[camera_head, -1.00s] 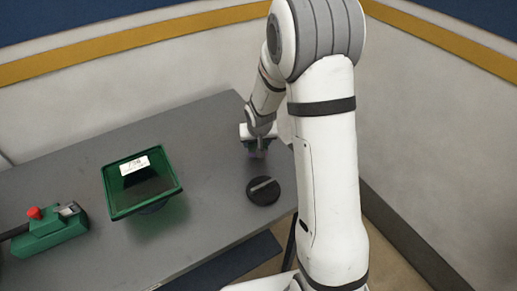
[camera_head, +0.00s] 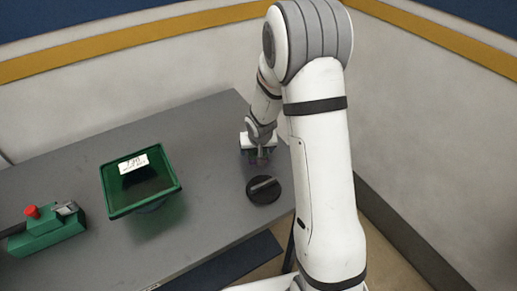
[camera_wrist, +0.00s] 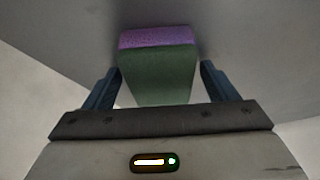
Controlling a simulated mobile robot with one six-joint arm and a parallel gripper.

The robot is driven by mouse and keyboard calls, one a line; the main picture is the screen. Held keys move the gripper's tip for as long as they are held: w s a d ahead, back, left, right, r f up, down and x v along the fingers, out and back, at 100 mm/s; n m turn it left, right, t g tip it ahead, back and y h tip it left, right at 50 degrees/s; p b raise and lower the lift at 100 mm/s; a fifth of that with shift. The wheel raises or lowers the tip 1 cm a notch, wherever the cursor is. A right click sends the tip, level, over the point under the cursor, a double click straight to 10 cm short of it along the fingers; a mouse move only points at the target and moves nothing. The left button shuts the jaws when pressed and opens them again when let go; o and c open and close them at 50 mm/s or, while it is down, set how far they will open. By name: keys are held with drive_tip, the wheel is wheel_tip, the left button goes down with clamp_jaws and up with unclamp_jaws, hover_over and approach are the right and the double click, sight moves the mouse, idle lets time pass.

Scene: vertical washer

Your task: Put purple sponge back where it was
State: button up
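The sponge (camera_wrist: 157,78), with a purple layer and a thick dark green layer, is between the two fingers of my gripper (camera_wrist: 159,82) in the wrist view. A narrow gap shows on each side of it, so the fingers are open around it. In the head view my gripper (camera_head: 259,158) points down at the right end of the grey table (camera_head: 210,125). I cannot tell exactly how the sponge meets the table.
A black round knob (camera_head: 263,190) sits on the table just in front of my gripper. A green square funnel-like bin with a white label (camera_head: 111,194) stands to the left. A green box with a red button (camera_head: 45,232) is at the far left. Walls rise behind and right.

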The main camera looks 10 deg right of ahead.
drive_tip(key=shift+r+p, duration=0.3)
drive_tip(key=s+r, duration=1.5)
drive_tip(key=r, duration=0.5)
drive_tip(key=s+r+n+g, duration=0.1)
drive_tip(key=s+r, duration=0.2)
drive_tip(key=s, duration=1)
drive_tip(key=shift+s+d+r, duration=0.2)
drive_tip(key=shift+s+r, duration=0.05)
drive_tip(key=shift+s, duration=0.05)
drive_tip(key=shift+f+b, duration=0.4)
drive_tip(key=shift+f, duration=0.05)
